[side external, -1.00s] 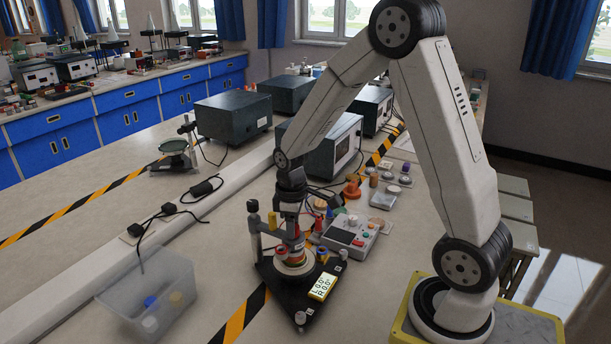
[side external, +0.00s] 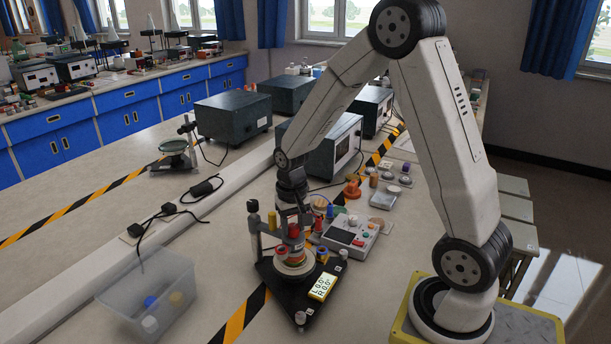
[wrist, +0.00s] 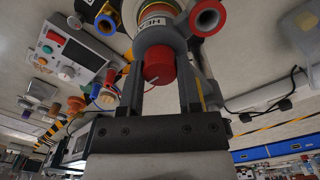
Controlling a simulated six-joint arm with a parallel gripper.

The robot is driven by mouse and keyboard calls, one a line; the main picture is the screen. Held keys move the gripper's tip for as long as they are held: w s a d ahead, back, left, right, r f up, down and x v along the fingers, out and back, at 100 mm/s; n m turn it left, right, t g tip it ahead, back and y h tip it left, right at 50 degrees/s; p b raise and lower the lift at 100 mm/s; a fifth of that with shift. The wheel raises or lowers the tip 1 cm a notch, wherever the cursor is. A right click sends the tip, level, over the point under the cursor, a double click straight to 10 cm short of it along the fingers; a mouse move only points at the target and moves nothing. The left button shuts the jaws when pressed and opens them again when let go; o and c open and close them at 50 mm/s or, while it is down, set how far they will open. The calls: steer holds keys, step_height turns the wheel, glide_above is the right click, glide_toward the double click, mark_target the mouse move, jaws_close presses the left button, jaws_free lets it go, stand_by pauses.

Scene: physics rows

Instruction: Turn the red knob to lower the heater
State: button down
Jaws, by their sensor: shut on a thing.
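The red knob (wrist: 160,67) sits between the two fingers of my gripper (wrist: 161,85) in the wrist view, and the gripper is shut on it. In the side view the knob (side external: 293,231) shows at the top of the apparatus, with my gripper (side external: 292,222) reaching down to it from above. Behind the knob in the wrist view is a round grey part with a label reading "HEA" (wrist: 152,23), the rest cut off; it appears to be the heater. The black base (side external: 283,292) carries a small lit display (side external: 322,287) that I cannot read surely.
A grey control box (side external: 350,236) stands close on the right, with coloured posts (side external: 318,222) near it. A black post (side external: 254,225) rises at the left of the apparatus.

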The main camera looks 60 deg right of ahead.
mark_target(293, 226)
steer(key=m, duration=0.5)
steer(key=shift+r+m, duration=0.1)
steer(key=shift+m, duration=0.3)
steer(key=shift+c, duration=1.4)
jaws_free()
steer(key=shift+r, duration=3.85)
